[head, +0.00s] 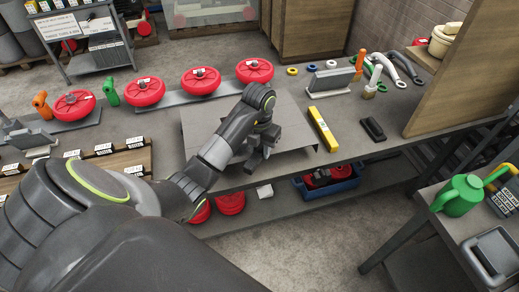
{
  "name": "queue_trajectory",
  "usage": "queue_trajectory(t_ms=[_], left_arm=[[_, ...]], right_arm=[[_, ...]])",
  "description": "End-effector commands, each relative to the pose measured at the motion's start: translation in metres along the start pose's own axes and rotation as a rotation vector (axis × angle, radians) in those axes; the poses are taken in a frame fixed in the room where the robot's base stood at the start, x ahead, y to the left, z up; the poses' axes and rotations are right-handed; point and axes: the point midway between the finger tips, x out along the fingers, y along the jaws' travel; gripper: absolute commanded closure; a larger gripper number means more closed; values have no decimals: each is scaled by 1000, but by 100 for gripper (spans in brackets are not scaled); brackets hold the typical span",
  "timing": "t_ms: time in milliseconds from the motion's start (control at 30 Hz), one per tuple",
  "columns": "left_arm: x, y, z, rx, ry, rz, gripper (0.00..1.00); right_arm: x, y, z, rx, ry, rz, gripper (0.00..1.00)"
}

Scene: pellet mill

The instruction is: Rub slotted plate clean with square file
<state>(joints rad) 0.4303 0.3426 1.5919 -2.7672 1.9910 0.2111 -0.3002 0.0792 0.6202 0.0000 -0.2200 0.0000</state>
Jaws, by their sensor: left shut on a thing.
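A flat grey plate (292,118) lies on the workbench in the middle of the head view, partly behind my left arm. It looks like the slotted plate, but I cannot make out slots in it. My left gripper (254,157) points down over the plate, close to its surface. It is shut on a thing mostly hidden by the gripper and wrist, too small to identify. I cannot tell whether that thing touches the plate. I cannot pick out the square file for certain anywhere. My right gripper is not in view.
A yellow bar (322,128) and a black block (372,129) lie right of the plate. Several red round handwheels, one of them here (201,81), line the bench behind. A wooden panel (462,72) stands at right. A blue crate (329,184) sits below.

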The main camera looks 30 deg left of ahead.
Motion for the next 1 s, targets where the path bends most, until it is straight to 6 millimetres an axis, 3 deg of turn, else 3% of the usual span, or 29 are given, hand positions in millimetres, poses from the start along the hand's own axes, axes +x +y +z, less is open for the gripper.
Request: queue_trajectory(t_ms=[400, 767, 1000], left_arm=[[1, 0, 34, 0, -3, 0, 100], [-2, 0, 28, 0, -1, 0, 100], [1, 0, 35, 0, -3, 0, 100]], right_arm=[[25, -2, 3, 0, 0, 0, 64], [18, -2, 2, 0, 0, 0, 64], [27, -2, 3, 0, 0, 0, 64]])
